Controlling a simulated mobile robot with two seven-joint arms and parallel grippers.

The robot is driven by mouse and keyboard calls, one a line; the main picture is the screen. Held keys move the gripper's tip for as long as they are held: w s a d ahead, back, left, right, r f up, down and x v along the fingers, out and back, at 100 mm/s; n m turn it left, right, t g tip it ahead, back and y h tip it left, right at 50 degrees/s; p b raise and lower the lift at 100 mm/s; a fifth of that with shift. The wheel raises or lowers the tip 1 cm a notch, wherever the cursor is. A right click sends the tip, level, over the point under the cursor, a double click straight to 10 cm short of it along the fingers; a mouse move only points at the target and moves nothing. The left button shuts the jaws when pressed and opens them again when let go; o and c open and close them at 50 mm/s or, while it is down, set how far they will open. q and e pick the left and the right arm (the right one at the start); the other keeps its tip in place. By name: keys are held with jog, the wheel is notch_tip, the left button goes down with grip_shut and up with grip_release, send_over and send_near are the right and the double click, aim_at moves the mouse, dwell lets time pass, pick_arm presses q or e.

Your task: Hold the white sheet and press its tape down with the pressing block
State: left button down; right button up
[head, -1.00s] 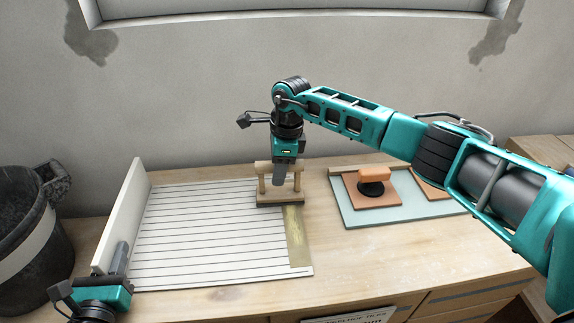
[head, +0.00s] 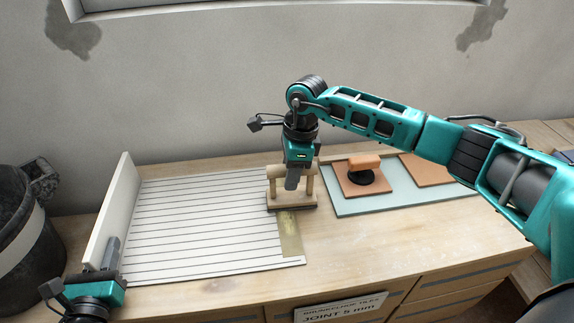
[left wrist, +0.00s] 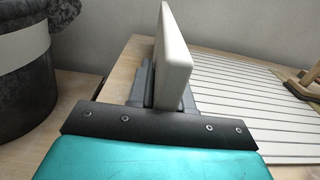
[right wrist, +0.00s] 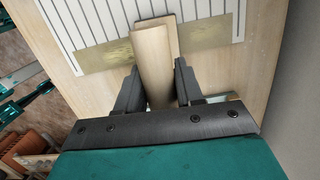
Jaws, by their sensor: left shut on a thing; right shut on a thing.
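The white sheet (head: 200,225) lies on the bench with dark parallel lines across it and an upright white side (head: 112,212) at its left. My left gripper (head: 112,258) is shut on that upright side, which also shows between its fingers in the left wrist view (left wrist: 172,60). The gold-brown tape (head: 290,235) runs along the sheet's right edge. My right gripper (head: 292,180) is shut on the round wooden handle of the pressing block (head: 290,199). The block sits upright over the tape and hides its far part. In the right wrist view, tape (right wrist: 108,60) shows on both sides of the block.
A pale glass-like board (head: 400,200) right of the block bears terracotta tiles (head: 425,168) and a tool with an orange handle (head: 364,163). A dark bucket (head: 25,235) stands at the left. A sign (head: 342,306) hangs at the front edge. Bare bench lies front right.

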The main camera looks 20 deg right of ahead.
aim_at(273, 167)
jog(key=a, duration=0.2)
jog(key=w+a, duration=0.1)
jog(key=a, duration=0.1)
jog(key=shift+w, duration=0.1)
jog(key=shift+s+a, duration=0.2)
jog(key=shift+s, duration=0.9)
jog(key=shift+s+d, duration=0.1)
jog(key=shift+s, duration=0.2)
jog(key=shift+s+d, duration=0.25)
jog(key=shift+d, duration=0.7)
jog(key=shift+s+d, duration=0.2)
jog(key=shift+d, duration=0.7)
jog(key=shift+s+a, duration=0.3)
jog(key=shift+s, duration=0.4)
jog(key=shift+s+a, duration=0.25)
jog(key=shift+s, duration=0.4)
jog(key=shift+w+a, duration=0.3)
jog(key=shift+a, duration=0.65)
jog(key=shift+w+a, duration=0.25)
jog(key=shift+a, duration=0.7)
notch_tip(273, 167, up, 8)
jog(key=shift+d+r, duration=0.1)
jog(key=shift+d, duration=0.1)
